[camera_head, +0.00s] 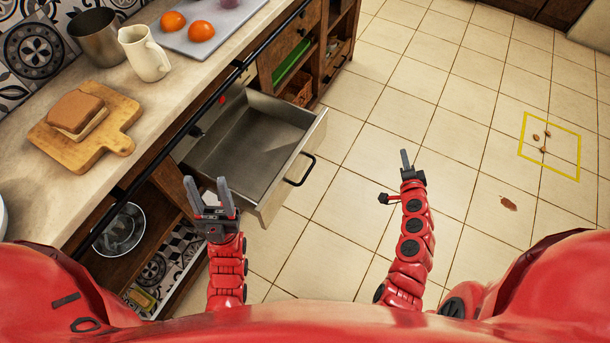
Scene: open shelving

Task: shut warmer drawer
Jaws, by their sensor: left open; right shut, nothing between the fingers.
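The warmer drawer (249,150) is a grey metal drawer standing pulled out from under the counter. It looks empty. Its front panel carries a dark bar handle (301,170) on the outer face. My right gripper (404,158) is shut and empty, over the floor to the right of the drawer front and apart from the handle.
Open shelves lie below.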

